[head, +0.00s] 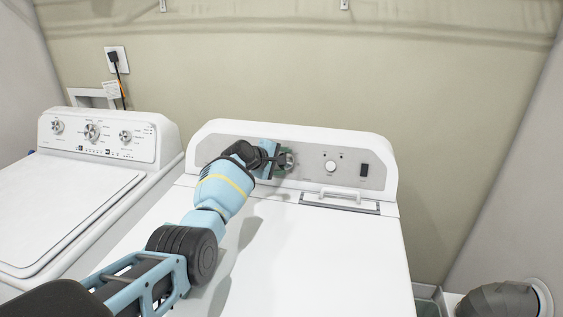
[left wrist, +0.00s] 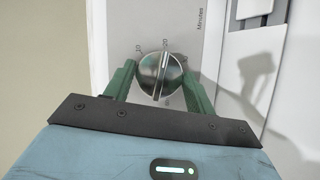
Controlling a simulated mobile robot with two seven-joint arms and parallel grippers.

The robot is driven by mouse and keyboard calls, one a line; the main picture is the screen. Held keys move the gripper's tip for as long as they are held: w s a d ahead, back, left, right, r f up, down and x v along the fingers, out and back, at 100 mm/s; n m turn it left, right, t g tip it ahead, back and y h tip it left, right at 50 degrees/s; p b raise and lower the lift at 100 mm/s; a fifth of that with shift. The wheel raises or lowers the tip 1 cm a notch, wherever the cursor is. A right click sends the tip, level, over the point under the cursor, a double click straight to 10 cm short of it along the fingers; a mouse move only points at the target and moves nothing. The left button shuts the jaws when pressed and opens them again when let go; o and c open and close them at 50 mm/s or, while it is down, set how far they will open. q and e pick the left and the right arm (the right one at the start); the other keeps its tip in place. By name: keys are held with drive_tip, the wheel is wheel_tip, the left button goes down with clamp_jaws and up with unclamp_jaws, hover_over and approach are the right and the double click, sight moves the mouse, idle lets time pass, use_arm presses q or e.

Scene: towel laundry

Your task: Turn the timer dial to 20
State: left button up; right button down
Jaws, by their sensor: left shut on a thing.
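The timer dial (left wrist: 160,75) is a round silver knob with a raised bar across it. It sits on the grey control panel (head: 312,149) of the right-hand white machine. In the left wrist view its bar is nearly upright in the picture, slightly tilted, with its upper end close to the printed 20. A printed 10 lies to the upper left, and the word Minutes is printed farther up. My left gripper (left wrist: 160,84) is shut on the dial, with a green finger on each side. In the head view my left gripper (head: 284,160) largely hides the dial. My right gripper is not in view.
A smaller white knob (head: 330,166) and a dark switch (head: 364,170) are to the right on the same panel. Another white machine (head: 70,190) with several knobs stands at the left. The right-hand machine's top is clear.

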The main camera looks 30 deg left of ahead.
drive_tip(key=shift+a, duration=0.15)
use_arm(q)
drive_tip(key=o, duration=1)
drive_tip(key=shift+r, duration=0.1)
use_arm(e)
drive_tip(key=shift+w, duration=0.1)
use_arm(q)
drive_tip(key=p+v, duration=0.2)
drive_tip(key=v, duration=0.5)
drive_tip(key=shift+s+p, duration=0.35)
drive_tip(key=shift+p, duration=0.05)
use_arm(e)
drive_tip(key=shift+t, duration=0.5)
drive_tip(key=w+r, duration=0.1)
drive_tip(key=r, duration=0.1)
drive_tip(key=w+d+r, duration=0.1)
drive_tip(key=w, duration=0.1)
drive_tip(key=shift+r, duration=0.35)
